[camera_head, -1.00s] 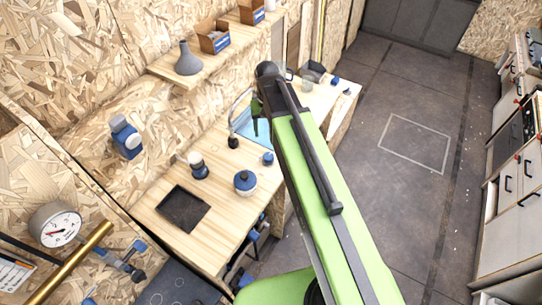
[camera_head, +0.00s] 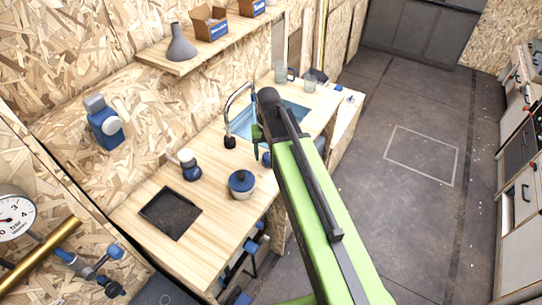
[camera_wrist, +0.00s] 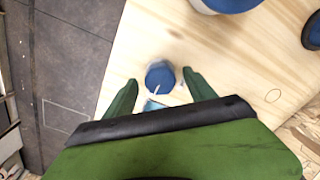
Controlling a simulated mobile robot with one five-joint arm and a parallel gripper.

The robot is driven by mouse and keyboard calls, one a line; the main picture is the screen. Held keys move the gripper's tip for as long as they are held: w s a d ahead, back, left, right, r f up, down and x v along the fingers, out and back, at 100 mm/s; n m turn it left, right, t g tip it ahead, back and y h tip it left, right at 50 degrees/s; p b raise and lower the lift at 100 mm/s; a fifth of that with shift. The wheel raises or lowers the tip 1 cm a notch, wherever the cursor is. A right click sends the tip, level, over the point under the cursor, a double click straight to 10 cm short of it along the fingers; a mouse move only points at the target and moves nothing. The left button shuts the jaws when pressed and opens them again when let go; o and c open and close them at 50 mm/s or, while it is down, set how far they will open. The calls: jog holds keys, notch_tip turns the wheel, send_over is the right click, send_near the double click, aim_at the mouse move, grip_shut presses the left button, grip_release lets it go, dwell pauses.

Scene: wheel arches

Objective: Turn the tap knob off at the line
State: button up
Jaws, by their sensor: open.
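The tap knob is a small blue round knob (camera_wrist: 160,76) on the pale wooden worktop in the wrist view. A short white line shows on its near side. My gripper (camera_wrist: 159,82) is open, with one green finger on each side of the knob in that view. I cannot tell how high the fingers are above it, or whether they touch it. In the head view, the knob (camera_head: 266,158) is partly hidden behind my gripper (camera_head: 258,133). The curved tap (camera_head: 237,100) stands over the blue sink (camera_head: 270,118) behind it.
A blue-lidded pot (camera_head: 242,185), a blue and white jar (camera_head: 189,166) and a black square plate (camera_head: 170,213) stand on the worktop (camera_head: 140,212). A shelf (camera_head: 188,62) runs above. The floor (camera_head: 400,205) at right is clear.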

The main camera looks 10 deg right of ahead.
jog(key=c, duration=1.3)
jog(key=shift+d, duration=0.25)
jog(key=shift+c, duration=0.3)
jog(key=shift+a, duration=0.15)
jog(key=shift+n, duration=0.5)
jog(key=n, duration=0.3)
jog(key=shift+n, duration=2.3)
